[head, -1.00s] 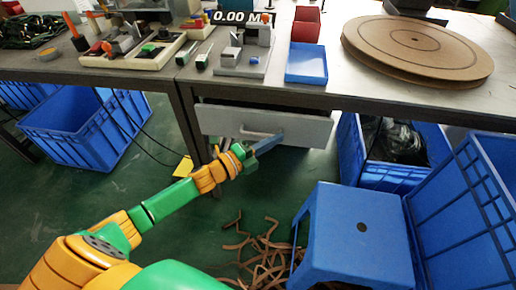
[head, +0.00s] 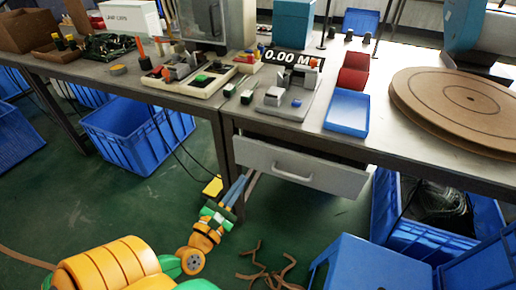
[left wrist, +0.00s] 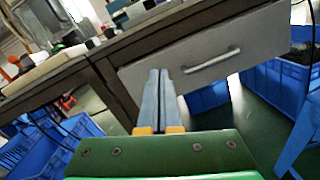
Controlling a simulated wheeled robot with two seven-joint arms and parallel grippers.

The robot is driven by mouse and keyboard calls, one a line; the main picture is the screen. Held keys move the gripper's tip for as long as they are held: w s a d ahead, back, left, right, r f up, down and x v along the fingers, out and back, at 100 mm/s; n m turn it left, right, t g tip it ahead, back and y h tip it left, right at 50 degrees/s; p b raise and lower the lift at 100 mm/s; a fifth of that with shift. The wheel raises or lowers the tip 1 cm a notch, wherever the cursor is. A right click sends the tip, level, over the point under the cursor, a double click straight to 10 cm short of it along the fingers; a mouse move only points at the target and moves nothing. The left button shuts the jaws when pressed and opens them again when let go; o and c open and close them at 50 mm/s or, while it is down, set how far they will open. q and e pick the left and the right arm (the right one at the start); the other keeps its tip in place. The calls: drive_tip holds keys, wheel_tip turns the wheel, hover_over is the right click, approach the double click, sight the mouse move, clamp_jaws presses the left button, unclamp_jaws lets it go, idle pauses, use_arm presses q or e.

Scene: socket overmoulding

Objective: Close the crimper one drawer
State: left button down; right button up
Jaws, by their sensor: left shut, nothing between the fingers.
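The drawer (head: 310,170) is under the bench, a pale grey front with a bar handle (head: 292,174). A dark gap shows above its front; I cannot tell its exact depth of opening. In the left wrist view the drawer front (left wrist: 255,48) and handle (left wrist: 212,62) lie ahead and right of the fingers. My left gripper (head: 243,180) is shut and empty, below and left of the drawer's left end. Its fingertips (left wrist: 160,72) overlap the drawer front's lower left part in the wrist view; no contact is clear. My right gripper is out of view.
The bench leg (head: 228,160) stands close to my left gripper. A blue crate (head: 130,135) is under the bench at left, another (head: 425,240) at right. A blue stool (head: 370,262) stands in front at right. Brown strips (head: 265,268) lie on the floor.

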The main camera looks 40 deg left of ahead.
sight(258, 145)
use_arm(q)
drive_tip(key=w+a+n, duration=0.1)
drive_tip(key=w, duration=0.3)
drive_tip(key=w+a+n+y, duration=0.1)
drive_tip(key=w+a+n, duration=0.1)
drive_tip(key=w, duration=0.2)
drive_tip(key=w+a+f+n+g+b, duration=0.1)
drive_tip(key=w+a, duration=0.1)
drive_tip(key=w, duration=0.2)
drive_tip(key=shift+w+n, duration=0.3)
drive_tip(key=shift+w+f+b, duration=0.15)
drive_tip(key=shift+w+b, duration=0.15)
drive_tip(key=shift+b, duration=0.05)
drive_tip(key=b+x, duration=0.1)
drive_tip(key=x, duration=0.2)
drive_tip(key=shift+a+f+b, duration=0.1)
drive_tip(key=shift+b, duration=0.3)
drive_tip(key=shift+w, duration=0.2)
drive_tip(key=shift+a+r+y, duration=0.1)
drive_tip(key=shift+r+y, duration=0.2)
drive_tip(key=shift+r, duration=0.2)
